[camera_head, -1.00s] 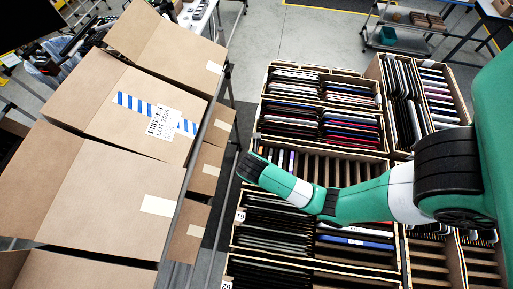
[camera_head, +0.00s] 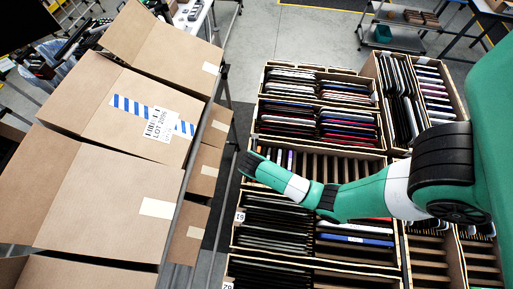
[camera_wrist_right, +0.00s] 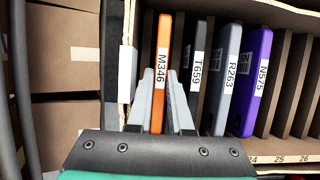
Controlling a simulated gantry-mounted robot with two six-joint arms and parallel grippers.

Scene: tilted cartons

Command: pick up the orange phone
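The orange phone (camera_wrist_right: 160,65), labelled M346, stands upright on edge in a slotted bin in the right wrist view. My right gripper (camera_wrist_right: 161,100) is at it, with one grey finger on each side of the phone. The fingers are very close to its faces; I cannot tell whether they press on it. In the head view my right gripper (camera_head: 250,163) is over the left end of a partly filled bin row, and the phone is hidden there. My left gripper is not in view.
To the right of the orange phone stand a dark phone T659 (camera_wrist_right: 197,75), a grey-blue phone R263 (camera_wrist_right: 222,80) and a purple phone N575 (camera_wrist_right: 250,80). Empty slots follow. Open cardboard cartons (camera_head: 105,190) are at the left.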

